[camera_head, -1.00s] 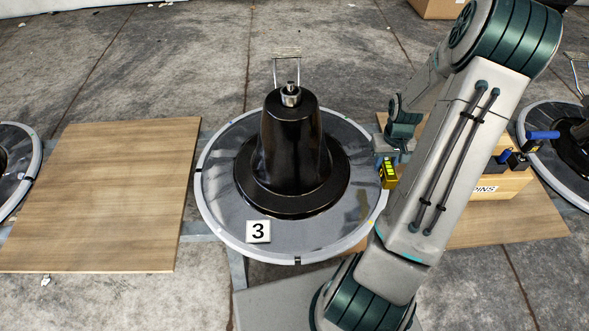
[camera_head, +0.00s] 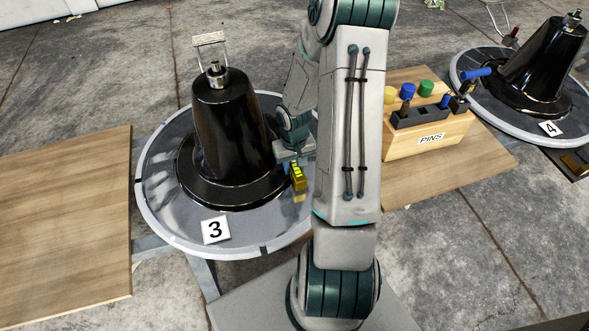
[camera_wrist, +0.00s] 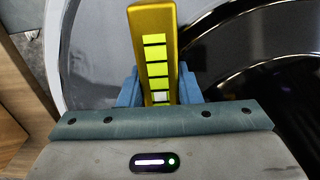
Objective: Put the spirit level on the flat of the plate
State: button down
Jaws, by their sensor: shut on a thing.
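The spirit level is a yellow bar (camera_wrist: 154,55) with bright green-yellow windows. My gripper (camera_wrist: 158,88) is shut on it, with a blue finger on either side in the wrist view. In the head view the yellow level (camera_head: 298,179) hangs below my gripper (camera_head: 294,160), over the right part of the plate. The plate is the round grey disc (camera_head: 170,222) with a pale rim, marked 3, around a black cone-shaped base (camera_head: 232,130). The level is beside the black base. I cannot tell whether its lower end touches the plate.
A wooden box marked PINS (camera_head: 430,138) stands on a board at the right, holding several coloured pins. Another disc and cone, marked 4 (camera_head: 550,128), stand at the far right. A bare wooden board (camera_head: 65,215) lies at the left.

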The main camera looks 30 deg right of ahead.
aim_at(294, 163)
jog(key=shift+f, duration=0.5)
jog(key=shift+f, duration=0.2)
jog(key=c, duration=1.1)
grip_release()
jog(key=shift+o, duration=0.2)
jog(key=shift+r, duration=0.1)
notch_tip(294, 163, up, 12)
jog(key=r+p, duration=0.1)
jog(key=p, duration=0.4)
jog(key=s+a+r+n, duration=0.1)
jog(key=s+a+r, duration=0.5)
jog(key=r, duration=0.2)
jog(key=s+a+r+n+t, duration=0.1)
jog(key=s+a+r, duration=0.6)
jog(key=r, duration=0.2)
jog(key=shift+s+a+r, duration=0.15)
jog(key=shift+s+r, duration=0.05)
jog(key=shift+r, duration=0.05)
